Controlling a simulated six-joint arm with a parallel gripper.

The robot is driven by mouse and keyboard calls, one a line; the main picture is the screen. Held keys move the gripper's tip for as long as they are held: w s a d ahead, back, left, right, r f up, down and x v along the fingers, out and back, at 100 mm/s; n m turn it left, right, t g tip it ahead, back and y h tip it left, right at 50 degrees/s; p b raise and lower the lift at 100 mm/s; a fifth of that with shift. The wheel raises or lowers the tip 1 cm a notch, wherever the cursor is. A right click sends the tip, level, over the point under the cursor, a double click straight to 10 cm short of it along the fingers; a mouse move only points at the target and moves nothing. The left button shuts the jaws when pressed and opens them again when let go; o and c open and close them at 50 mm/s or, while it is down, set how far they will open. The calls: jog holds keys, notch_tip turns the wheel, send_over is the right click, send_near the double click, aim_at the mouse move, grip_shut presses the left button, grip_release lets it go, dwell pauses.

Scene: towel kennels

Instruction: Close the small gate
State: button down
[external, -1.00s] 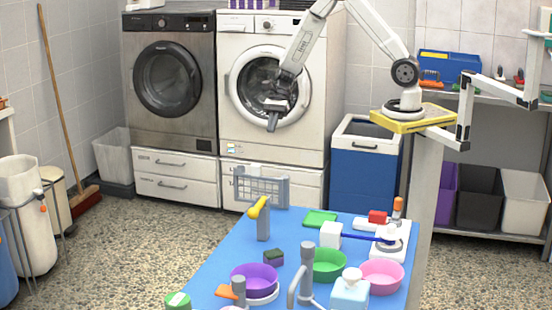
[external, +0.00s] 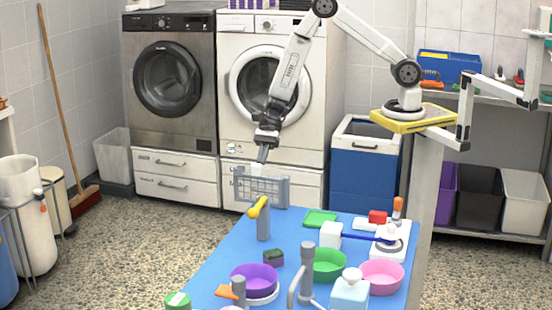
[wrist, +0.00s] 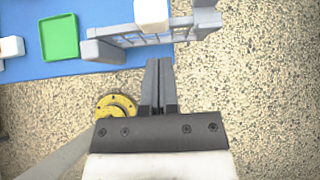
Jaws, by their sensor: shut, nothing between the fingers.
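The small gate (external: 262,191) is a grey lattice panel standing upright at the far edge of the blue table. A white block (wrist: 151,12) shows at the gate in the wrist view. My gripper (external: 262,161) is shut and empty, pointing down just above and behind the gate in the external view. In the wrist view its fingertips (wrist: 158,63) are close to the panel; I cannot tell whether they touch it.
The blue table (external: 222,250) holds a grey post with a yellow lever (external: 259,208), a green tray (external: 320,218), a white cube (external: 330,234), bowls and a soap bottle (external: 350,290). A washing machine (external: 235,130) stands behind. Speckled floor lies beyond the table edge.

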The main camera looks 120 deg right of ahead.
aim_at(257, 177)
jog(key=shift+w+a, duration=0.8)
jog(key=shift+a, duration=0.05)
jog(key=shift+w+a+n+g+y, duration=0.15)
jog(key=shift+w+n+g+y, duration=0.15)
jog(key=shift+w+n+g, duration=0.25)
jog(key=shift+w+a+n+g+y, duration=0.3)
jog(key=shift+w+n+g, duration=0.1)
jog(key=shift+n, duration=0.35)
jog(key=shift+w+a+n+g+y, duration=0.3)
jog(key=shift+w+n+g, duration=0.1)
jog(key=shift+n, duration=0.3)
jog(key=shift+w+a+n+g, duration=0.55)
jog(key=shift+n+g, duration=0.1)
jog(key=shift+n, duration=0.25)
jog(key=w+a+n+g+h, duration=0.1)
jog(key=a+n+g+h, duration=0.1)
jog(key=a+n+g, duration=0.7)
jog(key=shift+w+a+n, duration=0.15)
jog(key=shift+n, duration=1.65)
jog(key=shift+w+r, duration=0.1)
jog(key=shift+r, duration=0.05)
